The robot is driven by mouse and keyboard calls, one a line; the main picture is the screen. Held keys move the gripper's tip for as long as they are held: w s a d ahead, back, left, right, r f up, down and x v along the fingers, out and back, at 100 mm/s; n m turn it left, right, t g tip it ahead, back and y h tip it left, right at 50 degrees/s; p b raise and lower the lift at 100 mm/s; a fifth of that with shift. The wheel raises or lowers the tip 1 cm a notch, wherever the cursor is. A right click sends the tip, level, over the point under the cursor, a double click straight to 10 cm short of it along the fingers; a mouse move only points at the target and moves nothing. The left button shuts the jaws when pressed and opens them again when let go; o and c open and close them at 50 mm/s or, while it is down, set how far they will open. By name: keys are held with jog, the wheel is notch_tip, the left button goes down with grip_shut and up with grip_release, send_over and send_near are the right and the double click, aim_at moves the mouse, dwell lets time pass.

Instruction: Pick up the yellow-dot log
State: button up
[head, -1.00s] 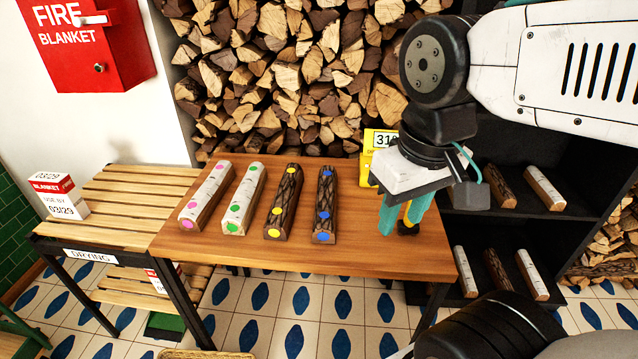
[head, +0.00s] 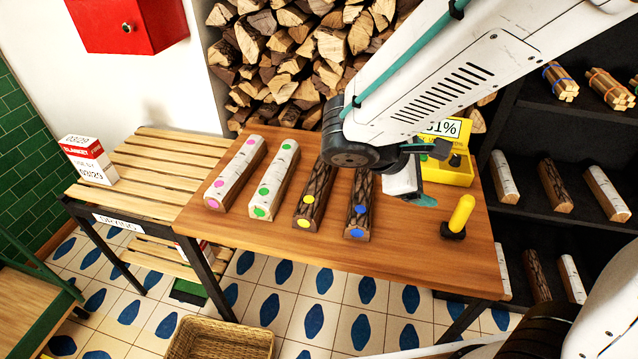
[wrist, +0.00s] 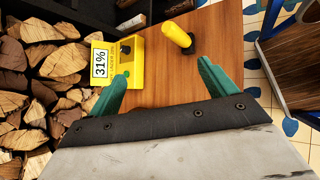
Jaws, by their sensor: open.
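The yellow-dot log (head: 313,193) is a dark-barked log with yellow dots, lying on the wooden table (head: 410,245). It is third from the left in a row, and my arm hides its far end. The blue-dot log (head: 358,215) lies beside it on the right, partly under my arm. My gripper (head: 425,198) is to the right of both logs, above the table, largely hidden by its own wrist. The wrist view shows its teal fingers (wrist: 163,85) spread with nothing between them. No dotted log shows in that view.
A pink-dot log (head: 236,175) and a green-dot log (head: 273,180) lie to the left. A yellow meter box (head: 447,170) and a yellow-handled tool (head: 459,217) stand on the right of the table. A slatted drying rack (head: 150,165) adjoins the left side.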

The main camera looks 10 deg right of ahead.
aim_at(304, 217)
jog(key=w+a+f+n+t+y, duration=0.1)
jog(key=a+f+n+t, duration=0.2)
jog(key=a+f+n, duration=0.2)
jog(key=w+a+f+n+t+y, duration=0.2)
jog(key=a+f+n, duration=0.4)
jog(key=a, duration=0.4)
jog(key=w+a+f+n+t+y, duration=0.1)
jog(key=a+f+n+t+y, duration=0.1)
jog(key=a+f+n+t, duration=0.2)
jog(key=shift+w+a+f+n, duration=0.1)
jog(key=shift+a+f+n, duration=0.2)
jog(key=shift+a+n, duration=0.25)
jog(key=shift+w+a+f+n, duration=0.15)
jog(key=shift+a+f+n, duration=0.2)
jog(key=shift+a, duration=0.3)
jog(key=shift+w+a+f+n, duration=0.1)
jog(key=shift+a+f+n, duration=0.25)
jog(key=shift+a, duration=0.25)
jog(key=x, duration=0.7)
jog(key=shift+w+r, duration=0.15)
jog(key=shift+w+d, duration=0.1)
jog(key=shift+w, duration=0.1)
jog(key=c, duration=1.6)
jog(key=shift+c, duration=0.2)
